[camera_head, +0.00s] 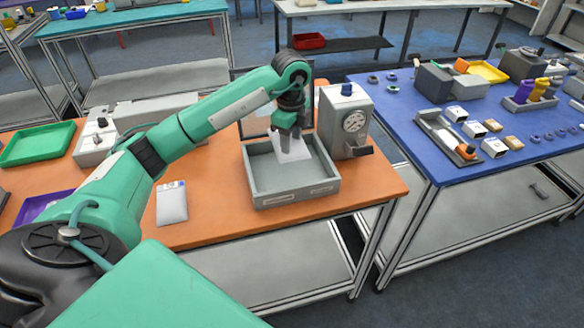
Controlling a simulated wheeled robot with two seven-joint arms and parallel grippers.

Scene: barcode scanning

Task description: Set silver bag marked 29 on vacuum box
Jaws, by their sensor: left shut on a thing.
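My left gripper (289,134) is shut on a pale silver bag (291,151) that hangs below the fingers. The bag is over the open grey box (295,194) on the orange table, within its rim as seen here. I cannot tell whether it touches the box floor. No number can be read on the bag. A grey unit with a round gauge (354,122) stands at the right of the box. Another silver bag (172,205) lies flat on the table to the left of the box, its marking too small to read. My right gripper is not in view.
A green tray (38,143) and a purple tray (62,203) are at the left of the orange table (215,228), with a white machine (98,138) near them. The blue table (425,128) at right holds boxes and several small parts.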

